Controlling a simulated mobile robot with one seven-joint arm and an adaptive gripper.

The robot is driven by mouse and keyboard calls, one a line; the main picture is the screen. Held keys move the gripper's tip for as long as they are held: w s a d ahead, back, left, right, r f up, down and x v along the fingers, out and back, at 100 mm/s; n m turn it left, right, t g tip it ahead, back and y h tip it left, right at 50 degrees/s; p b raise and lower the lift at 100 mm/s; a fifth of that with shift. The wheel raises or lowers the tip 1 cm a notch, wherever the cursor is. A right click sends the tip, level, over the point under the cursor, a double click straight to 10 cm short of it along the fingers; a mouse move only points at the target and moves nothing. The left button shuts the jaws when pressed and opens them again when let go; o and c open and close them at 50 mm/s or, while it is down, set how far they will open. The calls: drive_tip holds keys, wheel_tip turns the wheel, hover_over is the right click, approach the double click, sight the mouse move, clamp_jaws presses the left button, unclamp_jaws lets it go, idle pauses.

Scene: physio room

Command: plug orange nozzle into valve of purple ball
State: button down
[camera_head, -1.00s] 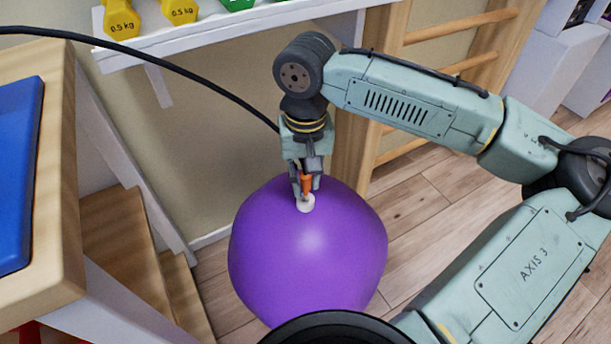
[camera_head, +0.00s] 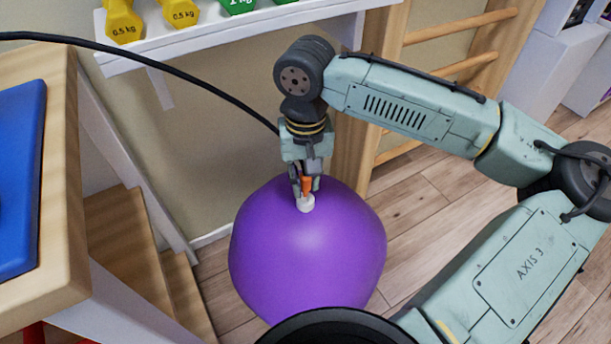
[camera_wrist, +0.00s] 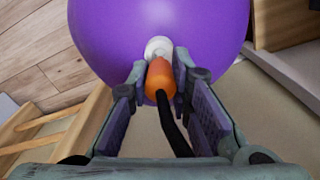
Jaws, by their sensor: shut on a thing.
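The purple ball (camera_head: 308,255) rests on the floor in the middle of the head view and fills the top of the wrist view (camera_wrist: 205,30). Its white valve (camera_head: 306,203) is on the upper side and also shows in the wrist view (camera_wrist: 158,46). My gripper (camera_head: 305,188) points down just above the valve, its fingers shut on the orange nozzle (camera_head: 307,185). In the wrist view the nozzle (camera_wrist: 160,78) meets the valve and a black hose (camera_wrist: 172,125) runs back between the fingers. I cannot tell how deep the nozzle tip sits.
A white shelf (camera_head: 215,38) with yellow and green dumbbells stands behind. Wooden wall bars (camera_head: 445,75) are at back right. A wooden table with a blue mat (camera_head: 18,180) and wooden steps (camera_head: 125,245) are on the left. The black hose arches across the upper left.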

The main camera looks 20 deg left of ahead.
drive_tip(key=shift+f+b, duration=0.45)
drive_tip(key=shift+f, duration=1)
idle(0.9)
drive_tip(key=c, duration=1.4)
unclamp_jaws()
drive_tip(key=shift+o, duration=0.4)
drive_tip(key=shift+r, duration=0.15)
drive_tip(key=shift+r+p, duration=3.4)
drive_tip(key=shift+p, duration=0.45)
